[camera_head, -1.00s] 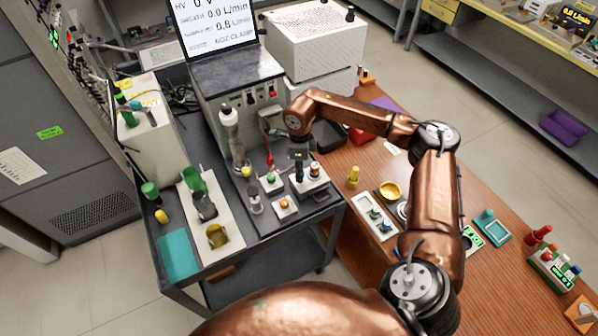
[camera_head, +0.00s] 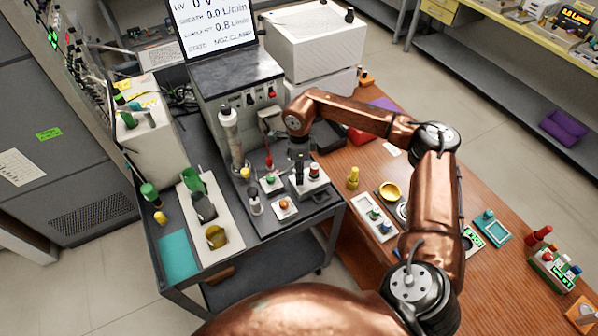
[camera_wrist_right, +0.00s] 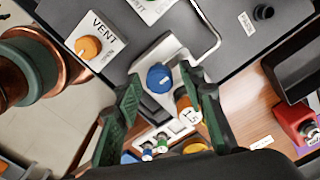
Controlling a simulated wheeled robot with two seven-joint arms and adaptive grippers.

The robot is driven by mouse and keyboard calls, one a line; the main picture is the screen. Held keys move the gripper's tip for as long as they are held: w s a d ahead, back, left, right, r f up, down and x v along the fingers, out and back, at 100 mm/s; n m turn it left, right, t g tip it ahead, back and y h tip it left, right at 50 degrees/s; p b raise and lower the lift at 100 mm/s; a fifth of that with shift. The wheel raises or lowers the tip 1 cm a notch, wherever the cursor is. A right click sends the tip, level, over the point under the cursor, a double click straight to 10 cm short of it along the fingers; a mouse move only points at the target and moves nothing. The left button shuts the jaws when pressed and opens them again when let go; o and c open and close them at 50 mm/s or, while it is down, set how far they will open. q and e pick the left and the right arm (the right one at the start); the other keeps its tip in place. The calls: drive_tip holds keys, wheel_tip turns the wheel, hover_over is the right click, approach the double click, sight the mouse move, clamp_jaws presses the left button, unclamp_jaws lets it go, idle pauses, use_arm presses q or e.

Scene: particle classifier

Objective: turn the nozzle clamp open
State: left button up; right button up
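In the right wrist view a round blue knob (camera_wrist_right: 160,78) sits on a white block (camera_wrist_right: 172,50); I take it as the nozzle clamp, though no label on it is readable. My right gripper (camera_wrist_right: 160,73) is open, with one green finger on each side of the knob and a visible gap to it. In the head view my right gripper (camera_head: 298,150) is small and dark above the white block (camera_head: 318,184) on the cart; the blue knob cannot be made out there. My left gripper is not in view.
An orange VENT knob (camera_wrist_right: 88,47) sits beside the block, and an orange-capped post (camera_wrist_right: 186,108) stands close to the right finger. A green knob (camera_head: 270,178) is nearby. The screen (camera_head: 215,25) reads NOZ CLAMP. A glass column (camera_head: 230,135) stands to the left.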

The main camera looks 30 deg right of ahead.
drive_tip(key=shift+r, duration=0.1)
wheel_tip(320, 180, up, 12)
idle(0.6)
drive_tip(key=shift+a+f, duration=0.1)
drive_tip(key=shift+f, duration=0.1)
idle(0.3)
